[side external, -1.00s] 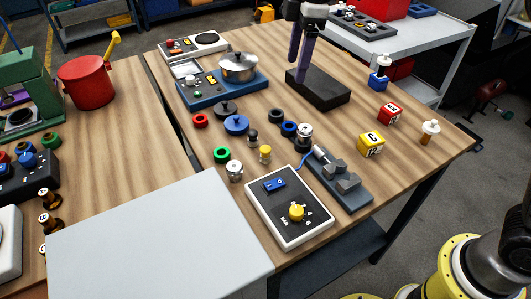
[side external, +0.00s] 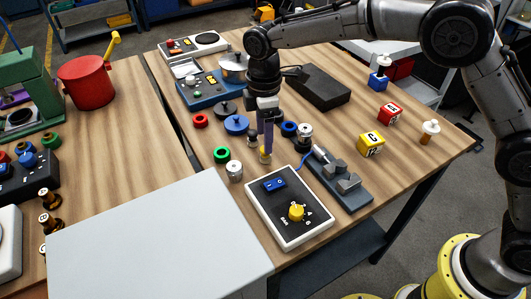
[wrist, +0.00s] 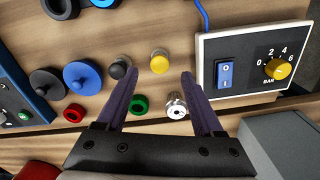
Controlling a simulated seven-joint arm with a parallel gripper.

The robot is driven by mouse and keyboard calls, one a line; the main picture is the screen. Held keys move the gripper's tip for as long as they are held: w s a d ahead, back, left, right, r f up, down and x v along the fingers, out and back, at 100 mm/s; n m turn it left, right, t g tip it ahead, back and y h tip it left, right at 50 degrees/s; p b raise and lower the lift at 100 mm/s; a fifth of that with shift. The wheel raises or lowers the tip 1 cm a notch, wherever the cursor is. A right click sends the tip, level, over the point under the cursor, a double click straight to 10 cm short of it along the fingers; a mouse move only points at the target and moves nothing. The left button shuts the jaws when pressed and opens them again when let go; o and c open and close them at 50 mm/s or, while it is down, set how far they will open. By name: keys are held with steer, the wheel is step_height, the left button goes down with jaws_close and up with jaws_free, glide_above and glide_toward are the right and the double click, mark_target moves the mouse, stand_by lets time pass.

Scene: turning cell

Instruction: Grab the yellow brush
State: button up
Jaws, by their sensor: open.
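A small upright yellow-topped piece (side external: 265,158) stands on the wooden table; I take it for the yellow brush, though its shape is too small to be sure. My gripper (side external: 266,148) is low over it, its purple fingers pointing down and partly covering it in the side view. In the wrist view the yellow-topped piece (wrist: 159,61) lies between the lines of the two fingers, just beyond the tips. The gripper (wrist: 156,76) is open, with nothing held. A yellow handle (side external: 115,38) also sticks out of the red pot at the left.
A black-topped piece (wrist: 121,67) stands close beside the yellow one, near one fingertip. A silver piece (wrist: 176,104) and a green ring (side external: 221,155) are nearby. A panel with a yellow dial (side external: 296,213) lies in front. The light grey surface (side external: 150,240) at front left is clear.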

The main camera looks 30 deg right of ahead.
steer(key=shift+d+f, duration=0.2)
steer(key=shift+f, duration=2.45)
jaws_close()
